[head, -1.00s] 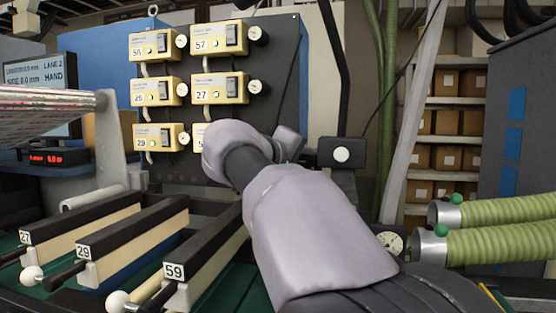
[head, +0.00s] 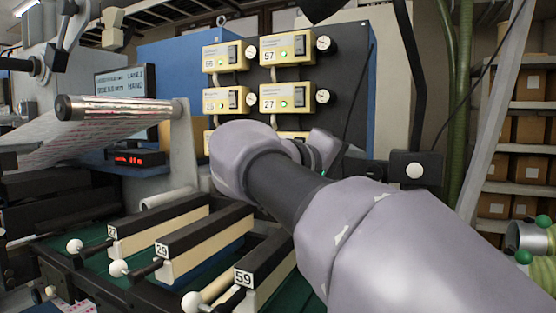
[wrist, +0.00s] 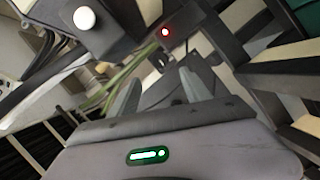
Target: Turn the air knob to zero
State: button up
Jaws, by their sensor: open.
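I cannot tell for sure which part is the air knob. Round white-faced dials (head: 323,43) sit at the right of the cream control boxes, which stand in rows on the dark panel; another such dial (head: 322,96) is beside box 27. A black box with a white round button (head: 415,171) stands right of the panel. In the wrist view a white round button (wrist: 84,19) shows on a dark block at upper left. My gripper (wrist: 158,92) is open and empty, its two fingers apart. In the head view my arm hides it and the lower right control boxes.
Cream-sided bars with ball-ended handles, 27, 29 (head: 205,240) and 59, lie below the panel. A web roller (head: 120,107) is at left. Green hoses (head: 545,240) and box shelves are at right. The wrist view shows a small red light (wrist: 165,32) and dark frame bars.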

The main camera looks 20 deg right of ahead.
jog(key=p+v, duration=0.1)
jog(key=v, duration=0.5)
jog(key=shift+a, duration=0.25)
jog(key=shift+s, duration=0.1)
jog(key=m+y+b, duration=0.1)
jog(key=m+b, duration=0.2)
jog(key=m, duration=0.1)
send_near(371, 171)
jog(key=x, duration=0.9)
jog(key=shift+d+f, duration=0.15)
jog(key=shift+d, duration=0.2)
